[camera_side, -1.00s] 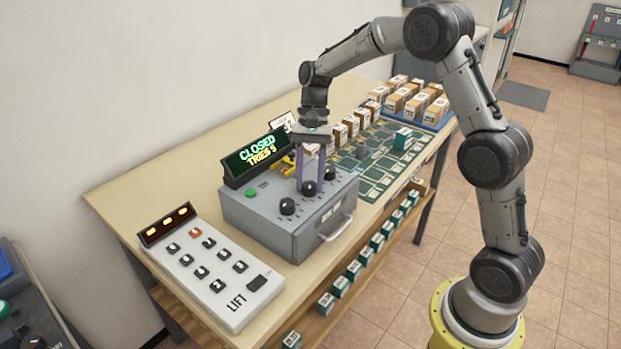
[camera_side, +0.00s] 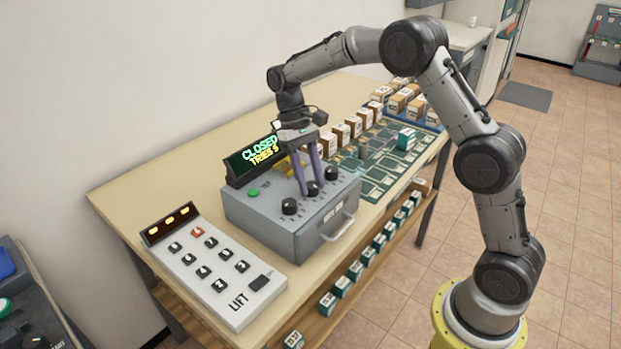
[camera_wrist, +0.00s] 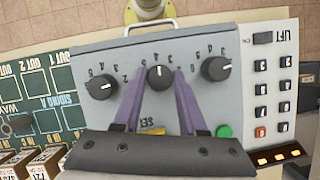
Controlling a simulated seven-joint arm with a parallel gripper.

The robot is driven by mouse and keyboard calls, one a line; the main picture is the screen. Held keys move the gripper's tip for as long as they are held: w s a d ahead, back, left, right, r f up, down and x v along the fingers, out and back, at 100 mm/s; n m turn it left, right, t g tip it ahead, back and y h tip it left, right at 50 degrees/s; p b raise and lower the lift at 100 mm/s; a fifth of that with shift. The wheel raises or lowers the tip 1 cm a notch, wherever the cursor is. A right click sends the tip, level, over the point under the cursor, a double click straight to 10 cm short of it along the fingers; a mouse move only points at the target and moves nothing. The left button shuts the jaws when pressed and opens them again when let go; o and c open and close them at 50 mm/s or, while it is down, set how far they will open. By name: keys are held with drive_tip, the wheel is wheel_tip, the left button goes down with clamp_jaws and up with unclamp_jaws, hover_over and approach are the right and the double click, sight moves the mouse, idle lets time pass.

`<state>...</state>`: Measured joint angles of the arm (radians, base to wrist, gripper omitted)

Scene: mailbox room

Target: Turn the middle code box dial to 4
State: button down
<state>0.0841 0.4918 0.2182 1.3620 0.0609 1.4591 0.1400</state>
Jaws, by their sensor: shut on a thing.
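The grey code box (camera_side: 270,222) stands on the wooden table with three black dials along its top. The middle dial (camera_wrist: 160,76) sits between my gripper's fingers in the wrist view; its white pointer mark points to the box's handle side, near a digit that looks like 3. My gripper (camera_side: 312,191) points down, tilted, with its purple fingers shut on the middle dial. The other dials are the left one (camera_side: 289,207) and the right one (camera_side: 331,173) in the side view, both untouched. The display (camera_side: 257,158) reads CLOSED, TRIES 5.
A green button (camera_side: 253,192) is on the box top. A LIFT keypad (camera_side: 215,270) lies at the left. Several cartons (camera_side: 354,125) and a green sorting mat (camera_side: 375,160) are to the right. The box's handle (camera_side: 338,228) sticks out at its front.

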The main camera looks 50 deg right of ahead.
drive_tip(key=shift+n, duration=0.4)
drive_tip(key=shift+c, duration=2.3)
unclamp_jaws()
drive_tip(key=a+v, duration=0.1)
drive_tip(key=v, duration=1.2)
drive_tip(key=shift+w+d+r, duration=0.15)
drive_tip(key=shift+d+r, duration=0.15)
drive_tip(key=shift+r, duration=0.15)
